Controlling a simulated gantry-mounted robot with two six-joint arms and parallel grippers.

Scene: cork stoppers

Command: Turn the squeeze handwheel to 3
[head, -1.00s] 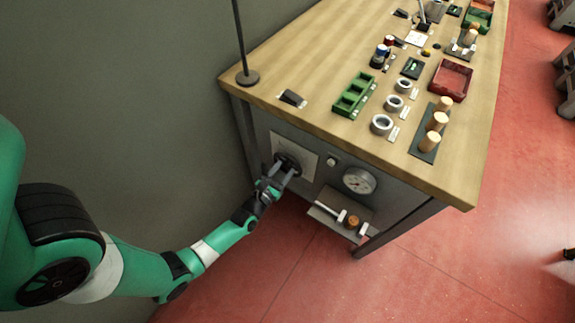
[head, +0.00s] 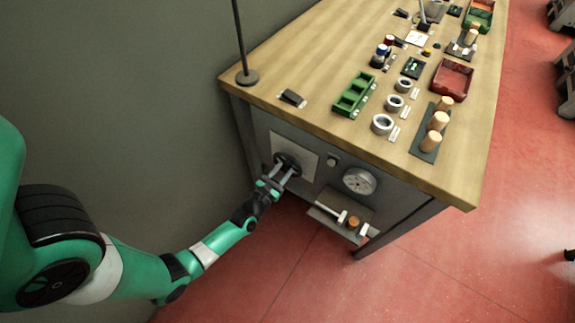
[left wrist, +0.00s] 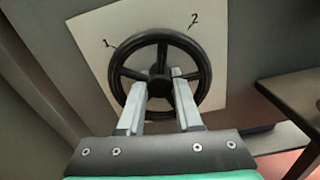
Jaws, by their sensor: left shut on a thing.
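The black handwheel (head: 287,159) is on a pale plate (head: 307,148) at the bench's front. In the left wrist view the handwheel (left wrist: 163,56) faces me, with spokes and a round hub. The marks 1 (left wrist: 107,43) and 2 (left wrist: 194,19) show on the plate above its rim; no mark 3 is visible. My left gripper (left wrist: 160,84), also in the head view (head: 284,173), is shut on the handwheel, its fingers reaching over the lower rim to either side of the hub. The fingers hide part of the wheel. My right gripper is not in view.
A round dial gauge (head: 359,181) and a small square fitting (head: 333,160) sit right of the wheel. A low shelf (head: 326,217) holding a cork piece (head: 353,222) juts out below the gauge. A dark ledge is close on the right in the left wrist view (left wrist: 290,88).

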